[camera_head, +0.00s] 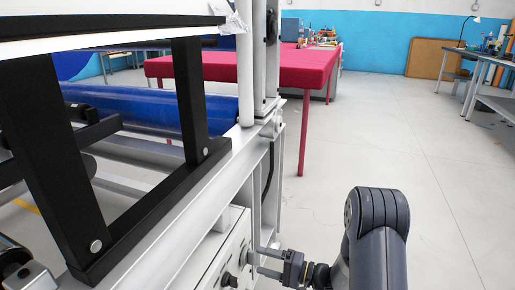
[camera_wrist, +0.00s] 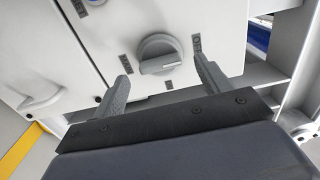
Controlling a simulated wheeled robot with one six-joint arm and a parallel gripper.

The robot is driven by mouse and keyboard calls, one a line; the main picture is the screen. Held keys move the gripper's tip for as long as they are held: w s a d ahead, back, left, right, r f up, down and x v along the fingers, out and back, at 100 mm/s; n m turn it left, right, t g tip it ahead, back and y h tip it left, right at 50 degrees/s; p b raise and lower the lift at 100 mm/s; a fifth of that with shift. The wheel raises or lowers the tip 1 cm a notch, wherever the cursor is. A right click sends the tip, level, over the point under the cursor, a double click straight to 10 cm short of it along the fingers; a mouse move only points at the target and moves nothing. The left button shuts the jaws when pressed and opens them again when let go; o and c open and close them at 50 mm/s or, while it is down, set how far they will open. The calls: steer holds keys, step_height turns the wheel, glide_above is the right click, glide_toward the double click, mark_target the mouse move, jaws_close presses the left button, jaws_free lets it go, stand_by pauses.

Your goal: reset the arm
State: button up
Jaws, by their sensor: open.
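My gripper shows in the wrist view (camera_wrist: 165,82) with its two grey fingers spread apart and nothing between them. A round grey rotary knob (camera_wrist: 159,54) on a white panel (camera_wrist: 110,40) appears beyond and between the fingertips; I see no contact with it. In the head view, my gripper (camera_head: 262,262) is at the lower middle, pointing left at the white control box (camera_head: 215,255) on the machine's side. A dark knob (camera_head: 230,280) sits on that box. My dark grey arm link fills the lower right of the head view.
The machine's metal frame (camera_head: 195,205) with black brackets (camera_head: 190,100) and a blue roller (camera_head: 150,108) takes up the left. A red-covered table (camera_head: 240,68) stands behind it. A workbench (camera_head: 490,58) is at the far right. The pale floor (camera_head: 410,120) at right is clear.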

steer(key=shift+w+a+m+p, duration=0.1)
steer(key=shift+a+m+p, duration=0.2)
steer(key=shift+m+p, duration=2.7)
steer(key=shift+w+a+m+p, duration=0.1)
steer(key=shift+a+m+p, duration=0.2)
steer(key=shift+m+p, duration=2.7)
steer(key=shift+w+a+m+p, duration=0.1)
steer(key=shift+a+m+p, duration=0.2)
steer(key=shift+m+p, duration=2.7)
